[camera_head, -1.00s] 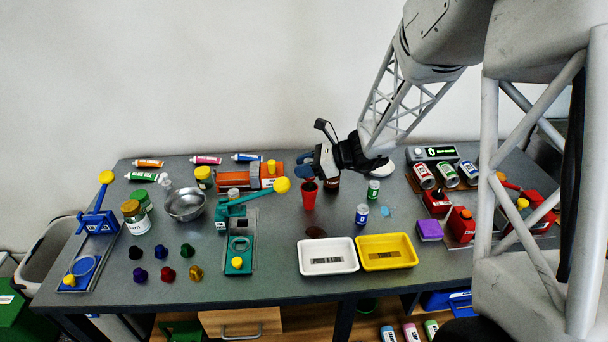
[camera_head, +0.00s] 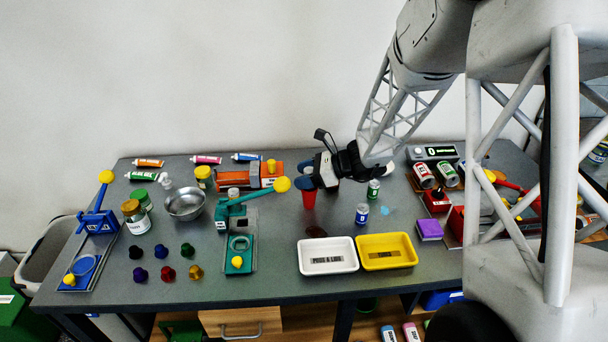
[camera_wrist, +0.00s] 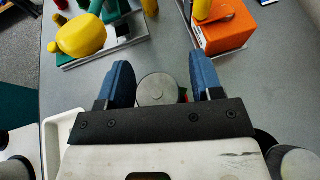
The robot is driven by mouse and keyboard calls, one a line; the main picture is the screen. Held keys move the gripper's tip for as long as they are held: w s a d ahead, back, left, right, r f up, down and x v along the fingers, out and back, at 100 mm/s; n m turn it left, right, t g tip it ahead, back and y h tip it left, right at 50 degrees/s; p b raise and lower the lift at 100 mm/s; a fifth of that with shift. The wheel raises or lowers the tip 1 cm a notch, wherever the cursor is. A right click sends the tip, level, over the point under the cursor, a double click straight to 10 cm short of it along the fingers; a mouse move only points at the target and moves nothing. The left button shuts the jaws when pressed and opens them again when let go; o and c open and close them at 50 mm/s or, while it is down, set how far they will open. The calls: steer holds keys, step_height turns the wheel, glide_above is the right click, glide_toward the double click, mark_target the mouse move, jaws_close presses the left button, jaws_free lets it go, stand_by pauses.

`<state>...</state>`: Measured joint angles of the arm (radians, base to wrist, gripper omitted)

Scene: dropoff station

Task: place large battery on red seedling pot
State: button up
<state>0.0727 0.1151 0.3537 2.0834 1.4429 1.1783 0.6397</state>
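The large battery (camera_wrist: 158,90) shows in the wrist view as an upright cylinder with a grey round end, between my two blue fingers. My gripper (camera_wrist: 162,80) looks open around it. A narrow gap shows on the battery's right side, and its left side is close to the left finger. The red seedling pot (camera_head: 309,200) stands on the table in the head view, directly below my fingers.
The white tray (camera_head: 328,269) and yellow tray (camera_head: 387,265) stand in front of the pot. A blue battery (camera_head: 361,214) and a green one (camera_head: 373,188) stand to its right.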

steer(key=shift+r, duration=0.2)
steer(key=v, duration=1.2)
stand_by(0.4)
steer(key=shift+s, duration=0.1)
stand_by(0.4)
steer(key=s+a+r+n+g+h, duration=0.1)
steer(key=s+a+r+n+h, duration=0.15)
steer(key=s+n, duration=0.4)
steer(key=s+a+r+n+g+h, duration=0.1)
steer(key=s+r+n+g+h, duration=0.2)
steer(key=s, duration=0.7)
steer(key=s+d+r+n+t+h, duration=0.2)
steer(key=s+n+h, duration=0.2)
steer(key=s, duration=0.4)
steer(key=s+d+r+n+t+h, duration=0.2)
steer(key=s+n, duration=0.4)
steer(key=s, duration=0.3)
steer(key=shift+d+r+h, duration=0.25)
steer(key=shift+r+h, duration=0.5)
steer(key=shift+h, duration=0.2)
